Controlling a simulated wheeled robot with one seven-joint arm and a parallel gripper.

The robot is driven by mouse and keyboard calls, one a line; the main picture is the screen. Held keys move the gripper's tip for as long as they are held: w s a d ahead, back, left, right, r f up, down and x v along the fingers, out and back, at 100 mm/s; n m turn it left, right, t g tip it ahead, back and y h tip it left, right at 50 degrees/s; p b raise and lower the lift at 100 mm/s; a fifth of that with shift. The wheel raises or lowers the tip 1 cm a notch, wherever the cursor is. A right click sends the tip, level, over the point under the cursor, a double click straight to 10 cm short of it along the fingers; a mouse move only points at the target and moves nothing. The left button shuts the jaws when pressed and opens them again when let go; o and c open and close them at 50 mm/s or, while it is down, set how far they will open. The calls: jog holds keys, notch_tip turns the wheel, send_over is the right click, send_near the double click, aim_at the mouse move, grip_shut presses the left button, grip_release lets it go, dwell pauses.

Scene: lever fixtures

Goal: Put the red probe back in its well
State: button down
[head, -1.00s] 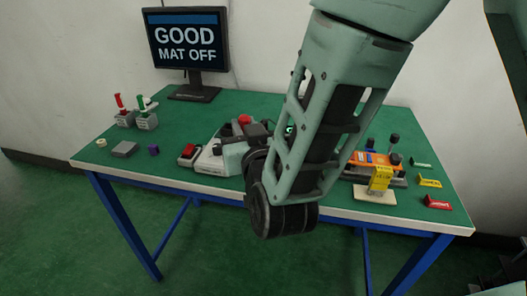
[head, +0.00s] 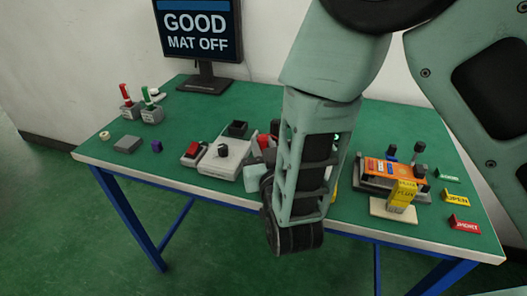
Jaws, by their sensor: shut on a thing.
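My gripper (head: 256,168) is low over the front of the green table, just right of a light grey device, mostly hidden behind my arm. A small bit of red, which looks like the red probe (head: 264,142), shows at its far side. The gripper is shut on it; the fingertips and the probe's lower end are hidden. That device has a black knob on top. The gripper is apart from the red block.
An orange fixture (head: 384,170) with a yellow tag (head: 402,194) and several label signs (head: 457,198) are at right. A monitor (head: 203,40) stands behind.

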jog(key=shift+f, duration=0.85)
jog(key=shift+f, duration=0.15)
jog(key=c, duration=1.3)
grip_release()
jog(key=shift+r, duration=0.2)
jog(key=s+d, duration=0.2)
jog(key=s, duration=1)
